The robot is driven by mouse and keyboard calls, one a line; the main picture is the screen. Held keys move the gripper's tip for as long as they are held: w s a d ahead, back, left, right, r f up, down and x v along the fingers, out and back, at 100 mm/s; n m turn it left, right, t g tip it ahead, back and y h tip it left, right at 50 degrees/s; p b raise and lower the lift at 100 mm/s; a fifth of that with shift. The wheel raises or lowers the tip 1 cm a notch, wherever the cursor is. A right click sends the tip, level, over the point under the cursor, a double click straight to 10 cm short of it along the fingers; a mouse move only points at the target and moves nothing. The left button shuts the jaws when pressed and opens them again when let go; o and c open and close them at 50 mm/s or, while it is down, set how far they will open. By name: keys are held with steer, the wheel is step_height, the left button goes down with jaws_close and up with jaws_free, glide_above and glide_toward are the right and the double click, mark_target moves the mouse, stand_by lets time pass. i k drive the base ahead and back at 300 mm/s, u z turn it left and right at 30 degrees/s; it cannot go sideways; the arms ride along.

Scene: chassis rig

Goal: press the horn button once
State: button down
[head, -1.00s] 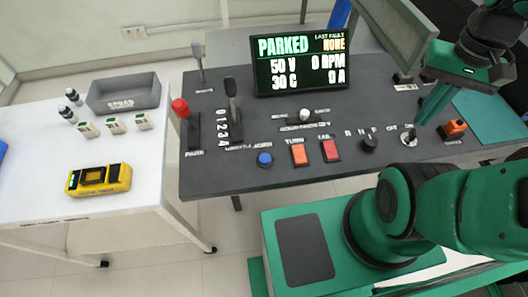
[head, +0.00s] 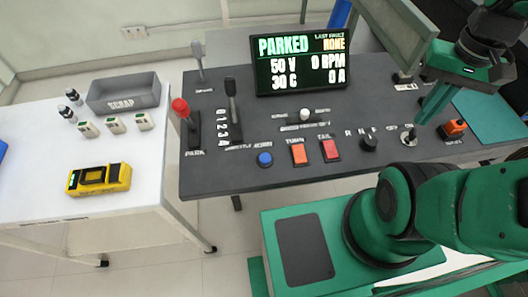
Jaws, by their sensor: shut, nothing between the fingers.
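The horn button (head: 265,159) is a round blue button near the front edge of the dark control panel (head: 225,180), below the "HORN" label. Nothing touches it or covers it. My gripper (head: 420,122) is at the right side of the panel, pointing down, close to the key switch (head: 408,136). It is well to the right of the horn button. Its fingers appear together and hold nothing. I cannot tell whether the fingertips touch the panel.
Orange turn (head: 298,153) and red tail (head: 330,149) switches and a black rotary knob (head: 369,144) lie between. A red-knobbed park lever (head: 181,108) and throttle lever (head: 232,100) stand left. The screen (head: 300,62) reads PARKED. A white table (head: 120,220) stands left.

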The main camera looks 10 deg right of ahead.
mark_target(265, 157)
steer(key=u, duration=1.6)
steer(key=k, duration=1.9)
steer(key=z, duration=0.45)
steer(key=i, duration=1)
